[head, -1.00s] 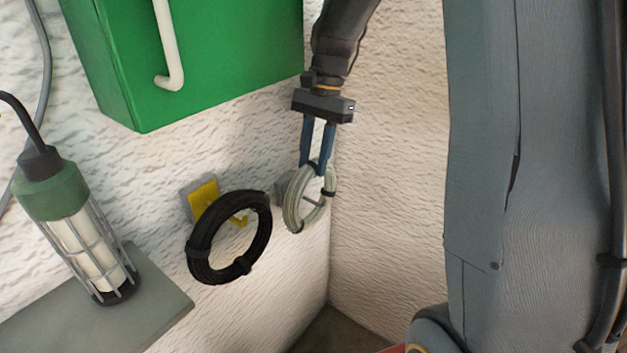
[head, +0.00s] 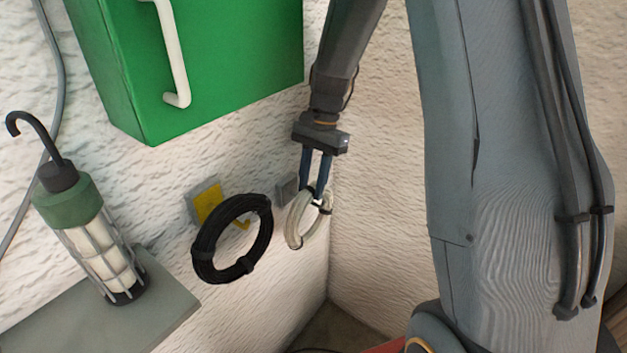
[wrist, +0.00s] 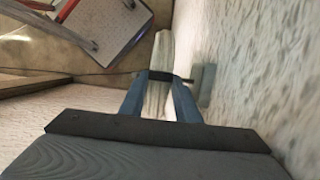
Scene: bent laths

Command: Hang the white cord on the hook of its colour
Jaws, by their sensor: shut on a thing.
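The white cord (head: 294,232) is a pale coil with dark bands. My gripper (head: 315,190) is shut on its upper edge and holds it upright near the wall corner. In the wrist view the cord (wrist: 158,100) shows edge-on between the fingers (wrist: 160,105). A grey wall plate (head: 286,192) is just left of the cord; it also shows in the wrist view (wrist: 206,86), with a thin dark piece between it and the cord. The coil and fingers partly hide any hook there; whether the cord is around it I cannot tell.
A black coil (head: 205,255) is at the yellow hook plate (head: 207,202) to the left. A green box (head: 230,60) with a white handle is above. A caged lamp (head: 95,240) stands on a grey shelf (head: 100,320). The side wall is close on the right.

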